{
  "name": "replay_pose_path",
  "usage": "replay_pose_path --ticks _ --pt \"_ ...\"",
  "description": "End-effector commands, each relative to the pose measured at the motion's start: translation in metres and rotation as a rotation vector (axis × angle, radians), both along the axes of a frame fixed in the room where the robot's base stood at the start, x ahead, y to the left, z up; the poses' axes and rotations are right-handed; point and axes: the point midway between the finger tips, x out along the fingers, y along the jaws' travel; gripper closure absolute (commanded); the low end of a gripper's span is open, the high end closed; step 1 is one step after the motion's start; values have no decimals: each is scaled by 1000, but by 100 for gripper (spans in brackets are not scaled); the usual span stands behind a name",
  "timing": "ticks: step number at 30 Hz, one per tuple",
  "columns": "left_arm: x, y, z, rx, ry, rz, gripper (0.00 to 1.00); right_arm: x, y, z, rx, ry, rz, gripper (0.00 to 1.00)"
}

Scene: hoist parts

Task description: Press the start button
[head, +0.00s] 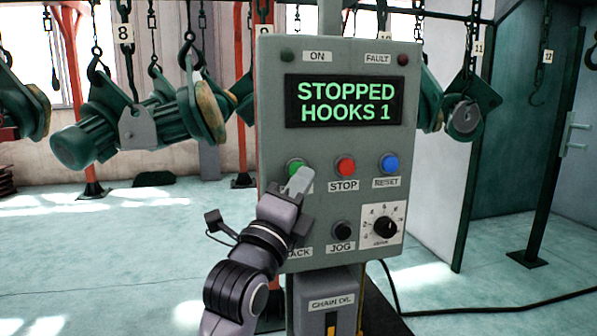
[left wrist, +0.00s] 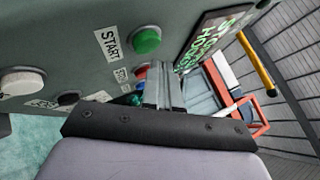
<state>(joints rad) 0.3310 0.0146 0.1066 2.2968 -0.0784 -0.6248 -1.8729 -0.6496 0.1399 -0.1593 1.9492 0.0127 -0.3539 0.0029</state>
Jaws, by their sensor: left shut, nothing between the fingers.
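The green start button (head: 296,167) is on the left of the grey control panel (head: 270,120), above a label that my gripper partly covers. In the left wrist view the green button (left wrist: 147,40) stands beside its START label (left wrist: 110,42). My left gripper (head: 300,180) is shut and empty, its fingertips just below and in front of the button in the head view. In the left wrist view the fingers (left wrist: 160,80) are close to the button; I cannot tell whether they touch it. The display (head: 345,101) reads STOPPED, HOOKS 1. My right gripper is not in view.
A red STOP button (head: 346,166), a blue RESET button (head: 388,163), a black JOG button (head: 342,230) and a dial (head: 384,227) share the panel. Green hoists (head: 140,125) hang from chains at left. A black cable (head: 480,308) runs over the floor at right.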

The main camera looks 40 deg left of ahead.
Motion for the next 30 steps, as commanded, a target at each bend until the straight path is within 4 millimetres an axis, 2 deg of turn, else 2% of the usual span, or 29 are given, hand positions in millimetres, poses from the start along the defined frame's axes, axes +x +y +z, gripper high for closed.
replay_pose_path --ticks 30 --pt "7 8 0 1 0 0 100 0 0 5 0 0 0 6"
